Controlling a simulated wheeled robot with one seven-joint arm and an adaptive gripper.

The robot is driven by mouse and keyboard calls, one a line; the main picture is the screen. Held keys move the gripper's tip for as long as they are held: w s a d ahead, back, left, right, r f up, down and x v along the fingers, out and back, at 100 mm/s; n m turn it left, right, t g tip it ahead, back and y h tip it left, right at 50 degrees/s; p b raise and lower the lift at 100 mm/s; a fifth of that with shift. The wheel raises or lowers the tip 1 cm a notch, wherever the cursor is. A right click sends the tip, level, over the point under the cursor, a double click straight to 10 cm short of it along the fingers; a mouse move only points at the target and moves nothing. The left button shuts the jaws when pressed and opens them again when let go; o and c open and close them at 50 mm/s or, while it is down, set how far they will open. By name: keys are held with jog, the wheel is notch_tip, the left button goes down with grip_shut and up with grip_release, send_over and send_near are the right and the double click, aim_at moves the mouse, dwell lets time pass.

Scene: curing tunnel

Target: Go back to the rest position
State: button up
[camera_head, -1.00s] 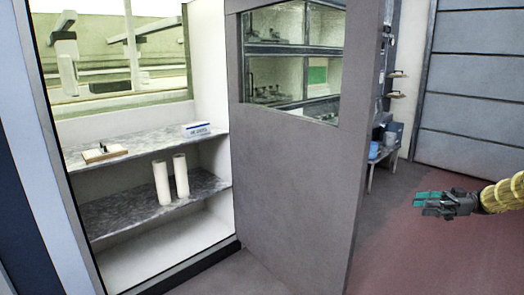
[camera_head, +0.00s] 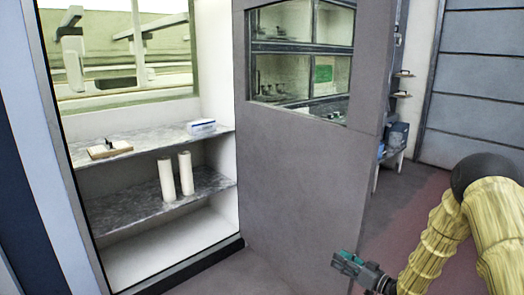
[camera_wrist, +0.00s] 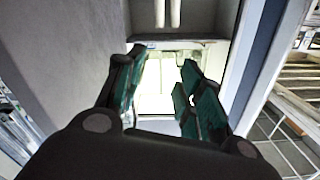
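My gripper (camera_head: 343,262) is low at the bottom of the head view, right of centre, in front of the grey door panel's lower edge. Its teal-padded fingers point left. In the wrist view the fingers (camera_wrist: 163,88) stand apart with nothing between them, so it is open and empty. My yellow-sleeved arm bends down to it from the right.
The open cabinet at left has two marbled shelves: a small wooden board (camera_head: 110,150) and a blue-white box (camera_head: 201,127) above, two white cylinders (camera_head: 177,177) upright below. The grey door panel (camera_head: 300,180) stands beside it. A shutter (camera_head: 475,90) is at right.

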jog(key=s+a+f+m+g+h, duration=0.2)
jog(key=s+a+f+g+h, duration=0.15)
jog(key=s+f, duration=0.7)
jog(key=s+a+f+m+g+h, duration=0.2)
jog(key=s+a+f+h, duration=0.15)
jog(key=s+f, duration=0.65)
jog(key=s+d+f+m+g+h, duration=0.1)
jog(key=s+g+h, duration=0.4)
jog(key=s, duration=2.7)
jog(key=g, duration=0.2)
jog(key=shift+s+f+g, duration=0.2)
jog(key=shift+f+g, duration=0.05)
jog(key=shift+g, duration=0.1)
jog(key=shift+d, duration=0.15)
